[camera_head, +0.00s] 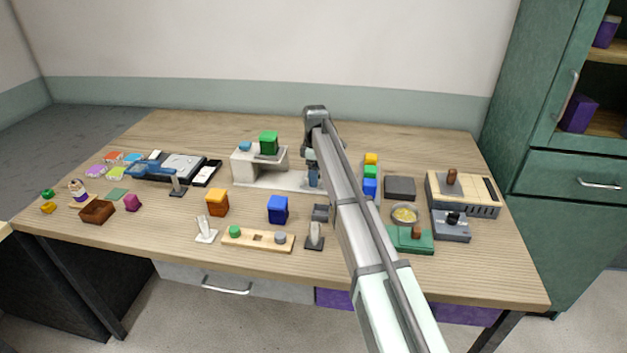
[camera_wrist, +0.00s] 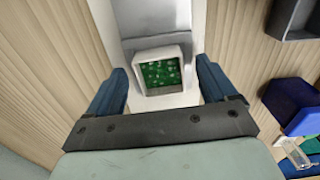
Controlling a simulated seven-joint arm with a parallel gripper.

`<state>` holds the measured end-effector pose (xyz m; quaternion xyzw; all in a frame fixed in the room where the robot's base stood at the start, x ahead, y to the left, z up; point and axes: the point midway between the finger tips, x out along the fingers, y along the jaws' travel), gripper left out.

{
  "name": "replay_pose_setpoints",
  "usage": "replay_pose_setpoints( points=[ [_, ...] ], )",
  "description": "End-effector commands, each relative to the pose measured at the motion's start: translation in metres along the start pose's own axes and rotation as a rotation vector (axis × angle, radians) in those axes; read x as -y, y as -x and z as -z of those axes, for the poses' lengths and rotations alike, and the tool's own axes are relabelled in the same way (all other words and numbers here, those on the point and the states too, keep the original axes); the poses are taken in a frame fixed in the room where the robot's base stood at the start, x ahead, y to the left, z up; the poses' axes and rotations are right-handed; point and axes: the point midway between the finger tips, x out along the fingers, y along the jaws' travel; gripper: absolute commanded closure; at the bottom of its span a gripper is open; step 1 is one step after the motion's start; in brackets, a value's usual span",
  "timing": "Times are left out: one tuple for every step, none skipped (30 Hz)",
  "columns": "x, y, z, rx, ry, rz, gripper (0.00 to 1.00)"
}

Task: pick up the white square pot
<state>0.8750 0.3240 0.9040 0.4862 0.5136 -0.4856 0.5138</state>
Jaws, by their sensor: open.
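The white square pot (camera_wrist: 185,52) shows in the wrist view, with green speckled contents inside a pale rim. It stands on a white base (camera_wrist: 190,97). My gripper (camera_wrist: 161,72) is open, with one blue finger on either side of the pot and a visible gap on both sides. I cannot tell how far the fingers reach down beside it. In the head view my gripper (camera_head: 314,182) is low over the right end of the white machine's base (camera_head: 272,180). The pot cannot be made out there, at the gripper and arm.
A green cube (camera_head: 268,140) sits on the white machine, left of my gripper. Stacked coloured blocks (camera_head: 370,172) and a dark box (camera_head: 400,187) stand to the right. A blue cube (camera_head: 278,207) is in front. Bare tabletop (camera_head: 215,130) lies at the back.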

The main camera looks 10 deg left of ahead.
Motion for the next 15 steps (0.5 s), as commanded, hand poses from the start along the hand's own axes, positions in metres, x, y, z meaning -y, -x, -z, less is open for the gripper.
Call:
replay_pose_setpoints(
  points=[
    [0.0000, 0.0001, 0.0000, 0.000, 0.000, 0.000, 0.17],
    [0.0000, 0.0002, 0.0000, 0.000, 0.000, 0.000, 0.20],
    [0.0000, 0.0002, 0.0000, 0.000, 0.000, 0.000, 0.23],
    [0.0000, 0.0002, 0.0000, 0.000, 0.000, 0.000, 0.26],
    [0.0000, 0.0003, 0.0000, 0.000, 0.000, 0.000, 0.29],
    [0.0001, 0.0003, 0.0000, 0.000, 0.000, 0.000, 0.33],
    [0.0001, 0.0003, 0.0000, 0.000, 0.000, 0.000, 0.36],
    [0.0001, 0.0003, 0.0000, 0.000, 0.000, 0.000, 0.39],
    [0.0001, 0.0003, 0.0000, 0.000, 0.000, 0.000, 0.43],
    [0.0001, 0.0004, 0.0000, 0.000, 0.000, 0.000, 0.46],
    [0.0001, 0.0004, 0.0000, 0.000, 0.000, 0.000, 0.48],
    [0.0001, 0.0004, 0.0000, 0.000, 0.000, 0.001, 0.52],
    [0.0001, 0.0004, 0.0000, 0.000, 0.000, 0.001, 0.55],
    [0.0001, 0.0004, 0.0000, 0.000, 0.000, 0.001, 0.58],
    [0.0001, 0.0004, 0.0000, 0.000, 0.000, 0.001, 0.62]
  ],
)
